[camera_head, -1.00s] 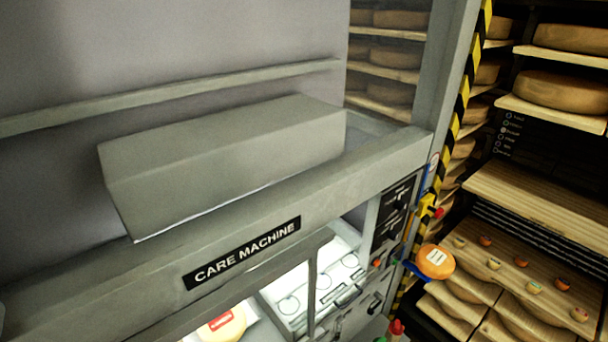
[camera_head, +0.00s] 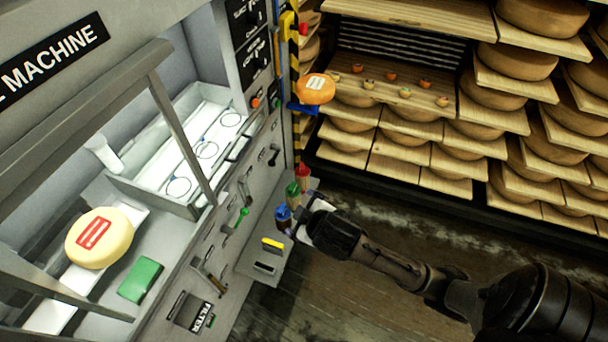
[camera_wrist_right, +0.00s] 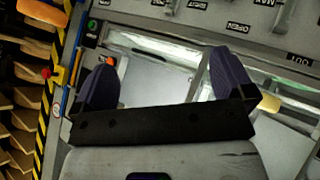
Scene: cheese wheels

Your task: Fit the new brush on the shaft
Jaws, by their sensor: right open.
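No part is clearly recognisable as the new brush or its shaft. A short white cylinder (camera_head: 103,153) sits inside the care machine (camera_head: 190,205), near the wheel; I cannot tell whether it is the brush or part of the shaft. My right gripper (camera_head: 313,207) is in front of the machine, beside red, green and blue-topped items (camera_head: 291,192) that partly hide it. In the right wrist view, my right gripper (camera_wrist_right: 165,78) has its two dark fingers wide apart with nothing between them, facing the machine front. My left gripper is out of view.
A cheese wheel with a red label (camera_head: 98,238) and a green block (camera_head: 140,280) lie in the machine. A drawer (camera_head: 165,185) holds ringed outlines. An orange wheel (camera_head: 315,89) rests on a blue bracket. Cheese shelves (camera_head: 430,165) stand behind. Frame posts cross the machine opening.

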